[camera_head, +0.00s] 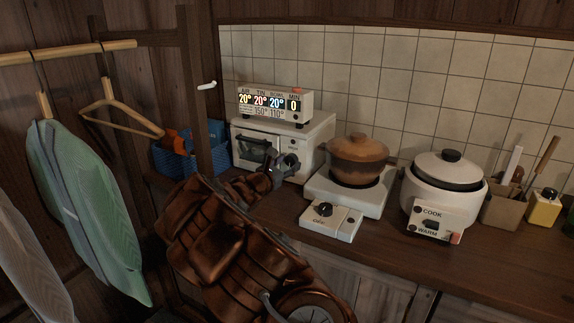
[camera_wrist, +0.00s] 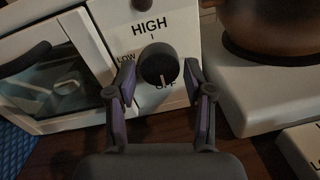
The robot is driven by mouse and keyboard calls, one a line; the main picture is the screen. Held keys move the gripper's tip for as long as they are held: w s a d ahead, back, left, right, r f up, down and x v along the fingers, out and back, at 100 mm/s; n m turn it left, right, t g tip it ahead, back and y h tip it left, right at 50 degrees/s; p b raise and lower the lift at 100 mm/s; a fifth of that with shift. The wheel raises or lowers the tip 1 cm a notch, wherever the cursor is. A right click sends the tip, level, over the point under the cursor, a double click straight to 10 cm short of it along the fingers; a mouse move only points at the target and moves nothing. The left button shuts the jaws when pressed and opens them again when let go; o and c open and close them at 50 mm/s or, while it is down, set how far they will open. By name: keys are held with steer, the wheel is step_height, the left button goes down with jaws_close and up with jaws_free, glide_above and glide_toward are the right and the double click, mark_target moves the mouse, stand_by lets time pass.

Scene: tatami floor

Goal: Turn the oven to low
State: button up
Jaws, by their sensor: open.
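The white oven (camera_head: 312,132) stands on the counter against the tiled wall. In the wrist view its front panel (camera_wrist: 178,25) carries HIGH at the top, LOW at the left and OFF below a dark round knob (camera_wrist: 157,60). The knob's white mark points down toward OFF. My gripper (camera_wrist: 159,72) is open, with one finger on each side of the knob; I cannot tell whether either finger touches it. In the head view my gripper (camera_head: 287,164) is at the oven's front right and hides much of the knob. The oven door (camera_wrist: 50,75) looks shut.
A white stove (camera_head: 318,186) with a brown pot (camera_head: 358,158) is close on the oven's right. A rice cooker (camera_head: 443,190) stands farther right. A digital display box (camera_head: 275,103) sits on the oven. A blue basket (camera_head: 172,158) is at its left.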

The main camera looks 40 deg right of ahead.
steer(key=shift+c, duration=0.2)
steer(key=c, duration=0.8)
steer(key=shift+m+b, duration=0.3)
steer(key=shift+b, duration=0.2)
steer(key=m+b, duration=0.3)
steer(key=b, duration=0.1)
steer(key=shift+w+f+m+b, duration=0.1)
steer(key=shift+f+m+b, duration=0.05)
steer(key=shift+m+b, duration=0.2)
steer(key=m+b, duration=0.5)
steer(key=b, duration=0.1)
steer(key=shift+y+b, duration=0.4)
steer(key=m+b, duration=0.5)
steer(key=b, duration=0.1)
steer(key=shift+r+t+b, duration=0.2)
steer(key=shift+t+b, duration=0.15)
steer(key=shift+t, duration=0.05)
steer(key=m+b, duration=0.2)
steer(key=b, duration=0.1)
steer(key=shift+r+m, duration=0.2)
steer(key=shift+m, duration=0.15)
steer(key=shift+r, duration=0.1)
